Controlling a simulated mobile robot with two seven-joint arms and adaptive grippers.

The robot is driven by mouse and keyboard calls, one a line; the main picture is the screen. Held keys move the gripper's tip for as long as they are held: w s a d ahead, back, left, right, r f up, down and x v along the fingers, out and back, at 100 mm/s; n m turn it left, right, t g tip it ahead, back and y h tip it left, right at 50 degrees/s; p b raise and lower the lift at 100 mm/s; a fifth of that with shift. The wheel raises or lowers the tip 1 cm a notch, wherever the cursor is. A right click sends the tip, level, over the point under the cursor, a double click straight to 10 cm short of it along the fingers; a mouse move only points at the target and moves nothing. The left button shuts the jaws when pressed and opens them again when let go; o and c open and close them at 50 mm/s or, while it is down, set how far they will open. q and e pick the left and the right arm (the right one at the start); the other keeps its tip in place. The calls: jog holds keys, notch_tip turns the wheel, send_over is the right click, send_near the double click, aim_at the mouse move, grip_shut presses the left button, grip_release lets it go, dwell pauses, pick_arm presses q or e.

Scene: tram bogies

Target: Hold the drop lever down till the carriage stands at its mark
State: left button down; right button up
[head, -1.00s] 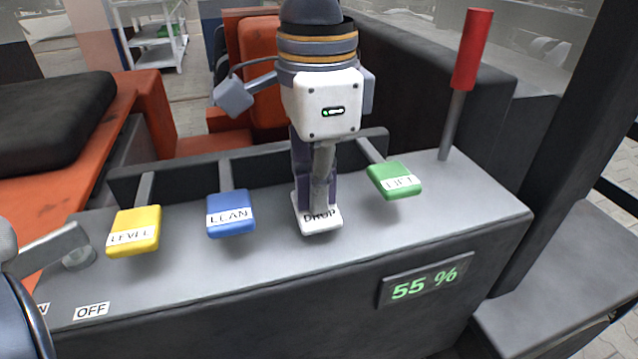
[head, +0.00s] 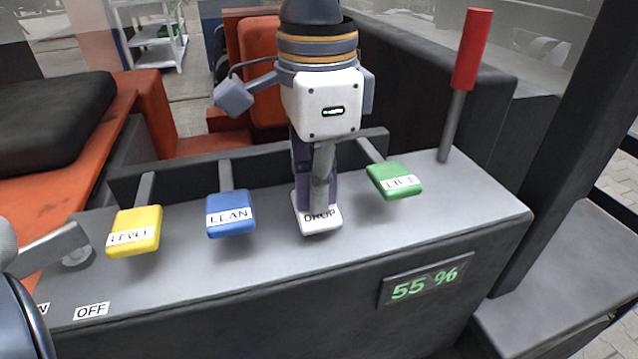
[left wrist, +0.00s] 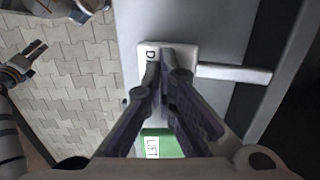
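The drop lever (head: 318,222) is the white key labelled DROP on the grey console, and it also shows in the left wrist view (left wrist: 147,52). It sits lower than the keys beside it. My left gripper (head: 320,205) points down with its fingertips on this key, covering part of it. In the left wrist view the left fingers (left wrist: 166,65) are together with nothing between them. My right gripper (left wrist: 38,50) shows small at the left of that view, fingers apart, away from the console. I cannot make out the carriage or its mark.
A red-handled lever (head: 471,50) rises at the right. The display (head: 426,283) reads 55 %. An OFF label (head: 91,311) is front left.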

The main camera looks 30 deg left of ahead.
pick_arm(q)
notch_tip(320, 180, up, 4)
jog(key=shift+f+p, duration=0.25)
jog(key=shift+p, duration=0.4)
jog(key=shift+r, duration=1.85)
pick_arm(e)
jog(key=shift+w+r+t, duration=0.3)
jog(key=shift+w+r, duration=0.25)
jog(key=shift+w, duration=0.05)
